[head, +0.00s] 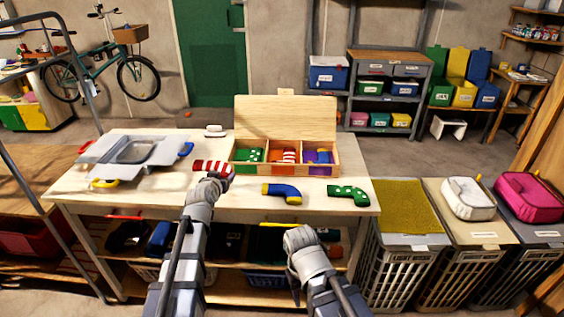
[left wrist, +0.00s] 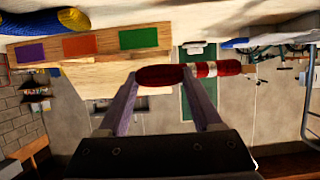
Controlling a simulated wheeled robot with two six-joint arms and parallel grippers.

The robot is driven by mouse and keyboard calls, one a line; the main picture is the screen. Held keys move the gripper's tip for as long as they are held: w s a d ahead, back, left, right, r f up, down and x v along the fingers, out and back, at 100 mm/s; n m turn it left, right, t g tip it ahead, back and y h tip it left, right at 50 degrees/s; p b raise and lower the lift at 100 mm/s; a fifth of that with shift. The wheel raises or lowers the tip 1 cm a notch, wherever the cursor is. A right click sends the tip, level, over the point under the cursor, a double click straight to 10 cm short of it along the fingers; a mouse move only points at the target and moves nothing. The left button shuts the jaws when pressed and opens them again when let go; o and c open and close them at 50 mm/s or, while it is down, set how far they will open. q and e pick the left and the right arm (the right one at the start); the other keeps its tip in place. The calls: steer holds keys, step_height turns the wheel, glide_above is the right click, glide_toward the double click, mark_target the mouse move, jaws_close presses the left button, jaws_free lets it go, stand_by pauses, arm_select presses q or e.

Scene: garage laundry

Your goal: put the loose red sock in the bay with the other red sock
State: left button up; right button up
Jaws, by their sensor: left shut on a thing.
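The loose red sock (head: 207,165), with white stripes, is in my left gripper (head: 213,180), just left of the wooden box (head: 284,169). In the left wrist view the red sock (left wrist: 204,70) lies between the two fingers (left wrist: 160,82), which are shut on it.
A blue and yellow sock (head: 282,191) and a green dotted sock (head: 348,194) lie on the table in front of the box. A grey tray-like thing (head: 135,151) is at the table's left. Bins with lids stand at the right. The table's front left is clear.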

stand_by(0.4)
arm_select(q)
step_height(320, 180, up, 5)
steer(key=p, duration=0.4)
steer(key=shift+f+p, duration=0.2)
steer(key=shift+p, duration=0.1)
steer(key=shift+f, duration=0.15)
